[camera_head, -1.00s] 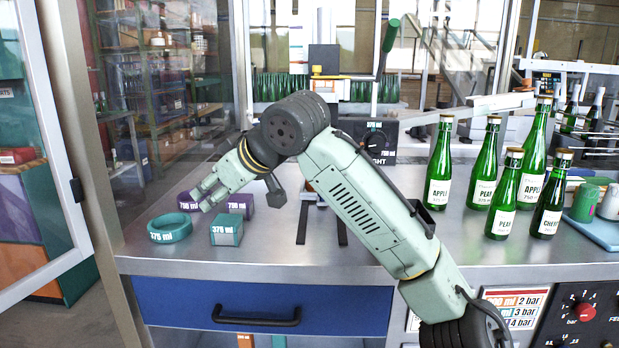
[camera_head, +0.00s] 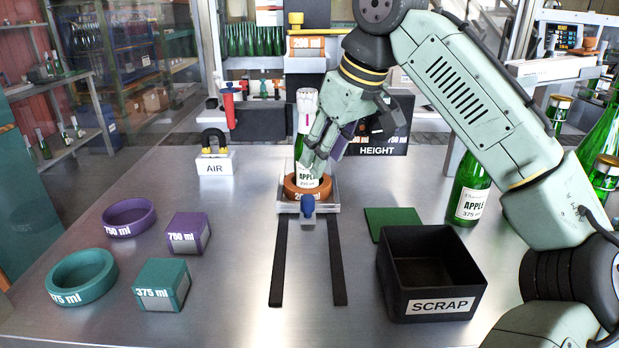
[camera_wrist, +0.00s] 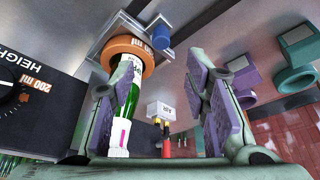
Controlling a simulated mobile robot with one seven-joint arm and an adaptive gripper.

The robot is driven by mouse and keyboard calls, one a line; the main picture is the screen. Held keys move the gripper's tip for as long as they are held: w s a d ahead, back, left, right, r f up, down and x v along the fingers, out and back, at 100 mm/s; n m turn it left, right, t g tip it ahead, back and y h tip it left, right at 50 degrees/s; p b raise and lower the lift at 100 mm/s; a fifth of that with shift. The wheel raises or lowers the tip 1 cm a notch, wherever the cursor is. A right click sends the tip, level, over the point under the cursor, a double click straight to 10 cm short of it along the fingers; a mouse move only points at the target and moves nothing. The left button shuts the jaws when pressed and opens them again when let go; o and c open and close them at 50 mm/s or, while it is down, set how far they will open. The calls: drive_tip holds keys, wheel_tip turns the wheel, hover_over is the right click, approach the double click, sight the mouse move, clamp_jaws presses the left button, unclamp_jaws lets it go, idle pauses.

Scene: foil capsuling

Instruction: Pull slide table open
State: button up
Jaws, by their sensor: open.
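The slide table (camera_head: 331,207) is a small clear-edged plate at the back end of two black rails (camera_head: 279,262). A blue knob (camera_head: 307,206) is on its front edge. An orange 200 ml ring (camera_head: 292,190) sits on the plate around the base of an upright green APPLE bottle (camera_head: 298,147) with a white top. My gripper (camera_head: 318,160) is open beside the bottle, above the ring. In the wrist view the bottle (camera_wrist: 128,95) shows between the spread fingers of my gripper (camera_wrist: 150,75), nearer the left one. The blue knob (camera_wrist: 160,33) shows beyond the fingertips.
A black SCRAP bin (camera_head: 430,270) and green pad (camera_head: 393,222) stand right of the rails. Purple and teal rings (camera_head: 82,276) and blocks (camera_head: 162,285) lie at left. An AIR fixture (camera_head: 214,163) stands behind them. The rails' front stretch is clear.

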sight(308, 198)
drive_tip(key=p+x, duration=0.1)
drive_tip(key=x, duration=0.9)
drive_tip(key=shift+a+f+p, duration=0.15)
drive_tip(key=shift+f+p, duration=0.15)
drive_tip(key=shift+f, duration=0.05)
drive_tip(key=shift+c, duration=0.4)
clamp_jaws()
